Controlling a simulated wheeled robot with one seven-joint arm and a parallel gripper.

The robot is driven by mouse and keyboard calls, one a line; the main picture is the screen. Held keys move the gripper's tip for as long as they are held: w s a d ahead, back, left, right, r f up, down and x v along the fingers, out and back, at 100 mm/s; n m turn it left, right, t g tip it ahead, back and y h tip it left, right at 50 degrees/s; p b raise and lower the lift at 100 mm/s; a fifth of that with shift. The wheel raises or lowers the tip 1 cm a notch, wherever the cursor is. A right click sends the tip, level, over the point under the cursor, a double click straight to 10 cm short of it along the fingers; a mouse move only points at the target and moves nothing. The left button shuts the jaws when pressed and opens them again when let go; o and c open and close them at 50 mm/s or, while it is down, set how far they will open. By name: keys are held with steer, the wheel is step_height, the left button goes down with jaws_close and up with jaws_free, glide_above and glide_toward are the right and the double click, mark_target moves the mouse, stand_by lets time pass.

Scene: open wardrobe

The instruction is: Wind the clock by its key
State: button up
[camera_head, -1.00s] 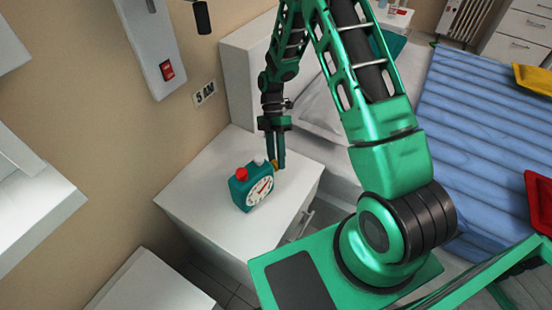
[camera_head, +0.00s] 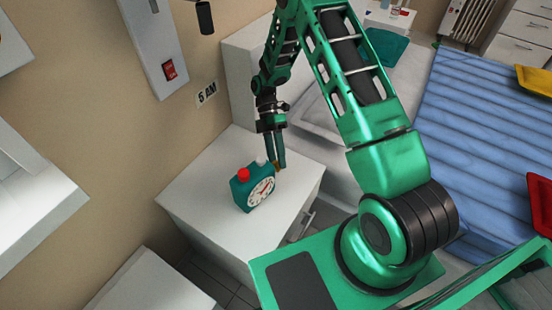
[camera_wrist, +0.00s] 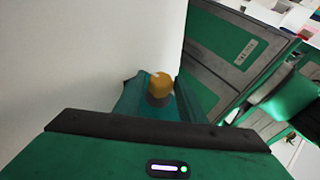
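The teal clock (camera_head: 241,193), with a white dial, a red top button and a pale one, stands on the white bedside cabinet. My gripper (camera_head: 276,162) points down just behind the dial, at the clock's right rear. The brass key (camera_head: 277,169) shows at the fingertips. In the wrist view the rounded brass key (camera_wrist: 160,84) lies between the tips of my gripper (camera_wrist: 159,86), with a grey part below it. The fingers are close on both sides, but whether they press on it cannot be made out. The key's join to the clock is hidden.
The white cabinet top (camera_head: 203,187) is mostly clear around the clock. The bed with a blue striped cover (camera_head: 475,120) lies to the right.

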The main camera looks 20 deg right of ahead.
steer(key=shift+o, duration=0.9)
steer(key=t, duration=0.3)
steer(key=shift+s+d+r+n+y, duration=0.15)
steer(key=shift+s+r+n+y, duration=0.15)
steer(key=shift+n+y, duration=0.1)
steer(key=t+y, duration=0.1)
steer(key=t, duration=0.1)
steer(key=s+n+t+y, duration=0.1)
steer(key=t, duration=0.2)
steer(key=shift+d, duration=0.2)
steer(key=shift+w+d+r, duration=0.1)
steer(key=shift+w+r, duration=0.05)
steer(key=shift+r, duration=0.1)
steer(key=s+v, duration=0.1)
steer(key=v, duration=0.9)
steer(key=shift+w+d, duration=0.15)
steer(key=shift+w, duration=0.15)
steer(key=shift+r, duration=0.1)
